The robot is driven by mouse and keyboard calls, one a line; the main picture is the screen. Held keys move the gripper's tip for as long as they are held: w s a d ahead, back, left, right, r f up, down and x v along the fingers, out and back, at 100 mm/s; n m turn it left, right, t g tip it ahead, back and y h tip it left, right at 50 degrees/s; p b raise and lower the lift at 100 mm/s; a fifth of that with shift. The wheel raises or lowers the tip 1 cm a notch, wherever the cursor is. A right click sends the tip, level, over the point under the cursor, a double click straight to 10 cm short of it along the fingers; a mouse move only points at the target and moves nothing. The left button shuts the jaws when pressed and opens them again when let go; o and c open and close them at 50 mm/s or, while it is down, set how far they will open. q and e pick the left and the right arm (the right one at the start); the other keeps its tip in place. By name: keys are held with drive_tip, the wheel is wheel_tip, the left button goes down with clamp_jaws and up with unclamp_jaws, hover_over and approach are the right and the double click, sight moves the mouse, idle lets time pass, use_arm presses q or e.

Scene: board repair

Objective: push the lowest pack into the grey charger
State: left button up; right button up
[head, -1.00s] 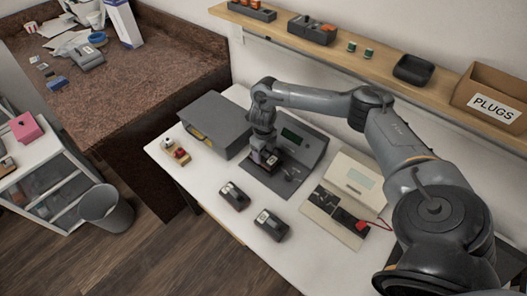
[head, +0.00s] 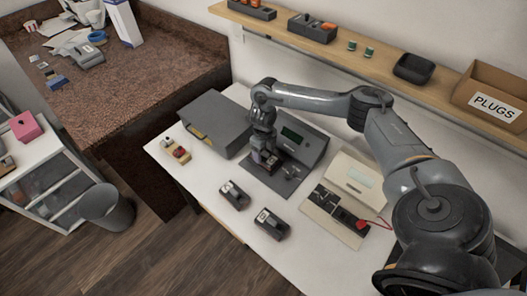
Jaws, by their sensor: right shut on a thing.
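The grey charger (head: 301,143) stands on the white table, with a raised back panel, a dark green display and a flat bed in front. My right gripper (head: 264,156) points down over the left part of the bed, shut on a dark pack (head: 268,163) that is mostly hidden by the fingers. I cannot tell how far the pack sits in its slot. Two more dark packs with pale labels lie in front of the charger, one on the left (head: 235,195) and one on the right (head: 271,223). My left gripper is not in view.
A grey case (head: 212,120) stands left of the charger and a cream device (head: 351,177) with a red part and lead stands to its right. A small block with a red button (head: 178,151) is at the table's left. A shelf (head: 340,54) runs along the wall behind.

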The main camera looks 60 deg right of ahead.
idle(0.7)
drive_tip(key=shift+f+b, duration=0.3)
drive_tip(key=shift+f, duration=0.2)
idle(0.5)
drive_tip(key=o, duration=1.1)
drive_tip(key=shift+o, duration=0.7)
drive_tip(key=shift+r, duration=0.2)
drive_tip(key=shift+r+p, duration=0.2)
drive_tip(key=shift+p, duration=0.2)
drive_tip(key=shift+r+p, duration=0.85)
drive_tip(key=shift+r, duration=0.25)
